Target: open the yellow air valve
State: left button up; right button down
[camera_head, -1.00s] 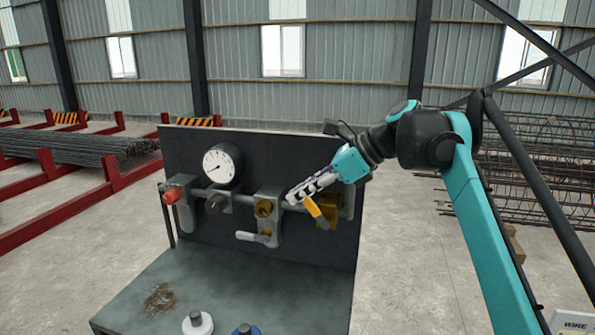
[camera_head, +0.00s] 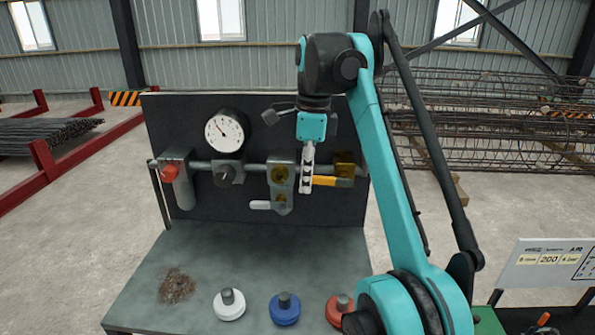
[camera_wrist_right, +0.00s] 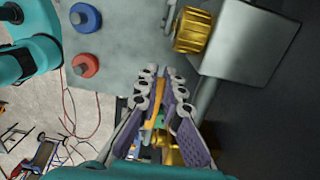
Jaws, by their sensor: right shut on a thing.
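The yellow valve handle (camera_head: 331,181) lies roughly level in the head view, below a brass fitting (camera_head: 345,163) on the pipe of the dark panel. My right gripper (camera_head: 306,186) reaches down from above, at the left end of the handle. In the wrist view its two fingers are close together around the yellow handle (camera_wrist_right: 158,92), and the right gripper (camera_wrist_right: 160,80) is shut on it. The fingers hide part of the handle and its pivot. My left gripper is not in view.
A pressure gauge (camera_head: 227,131), a red knob (camera_head: 169,173) and a white lever (camera_head: 260,205) sit left on the panel (camera_head: 330,225). White (camera_head: 229,305), blue (camera_head: 284,309) and red (camera_head: 338,309) knobbed discs stand on the bench (camera_head: 225,260). A sign (camera_head: 545,262) stands right.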

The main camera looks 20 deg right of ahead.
jog(key=shift+f+h, duration=0.35)
jog(key=shift+h, duration=0.05)
jog(key=shift+g, duration=0.3)
jog(key=c, duration=1.7)
grip_release()
jog(key=shift+a, duration=0.1)
